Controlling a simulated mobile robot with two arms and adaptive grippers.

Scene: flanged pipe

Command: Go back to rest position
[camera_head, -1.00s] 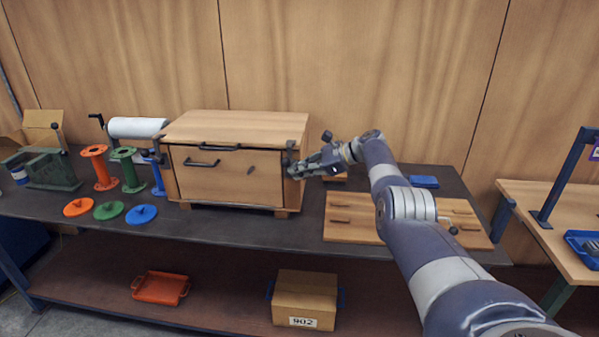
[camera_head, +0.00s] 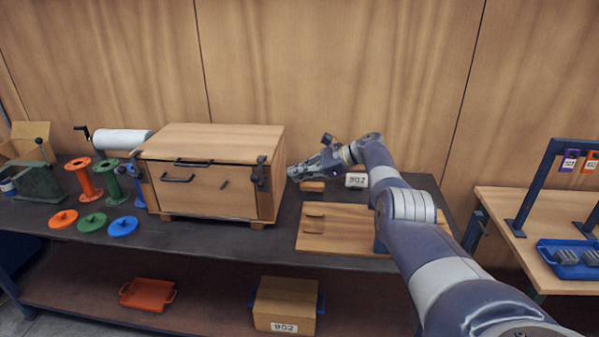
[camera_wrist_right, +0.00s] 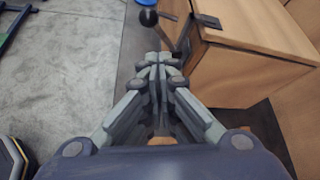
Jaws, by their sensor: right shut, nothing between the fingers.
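My right gripper (camera_head: 300,171) is shut and empty, held above the dark workbench just right of the wooden chest. In the right wrist view my gripper (camera_wrist_right: 160,60) shows its fingers together, with the chest (camera_wrist_right: 250,35) to the right and a dark ball-ended lever (camera_wrist_right: 150,18) beyond the fingertips. In the head view the wooden chest (camera_head: 215,150) stands closed on the bench, with dark handles on its front and a clamp (camera_head: 261,172) at its right corner. My left gripper is not in view.
Orange, green and blue flanged spools (camera_head: 90,180) and matching discs (camera_head: 92,221) are at the left. A wooden board (camera_head: 340,242) lies right of the chest. A cardboard box (camera_head: 285,305) and orange tray (camera_head: 147,294) sit on the lower shelf. A side table (camera_head: 520,215) stands right.

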